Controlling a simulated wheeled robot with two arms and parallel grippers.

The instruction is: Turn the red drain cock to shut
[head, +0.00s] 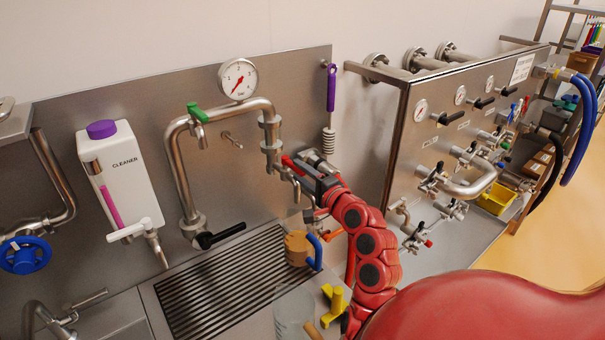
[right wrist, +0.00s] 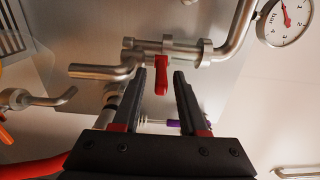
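The red drain cock (right wrist: 162,75) is a short red lever on a steel pipe fitting with a side spout. In the right wrist view it points from the fitting toward my gripper. My right gripper (right wrist: 160,88) is open, with one black finger on each side of the lever. Gaps show between lever and fingers, so nothing is gripped. In the head view my right gripper (head: 304,172) is at the pipe fitting below the gauge, and mostly hides the cock. My left gripper is not in view.
Near the pipe are a green-handled valve (head: 197,113), a black lever (head: 218,236), a pressure gauge (head: 238,79) and a purple-handled brush (head: 331,88). A valve panel (head: 455,130) stands to the right.

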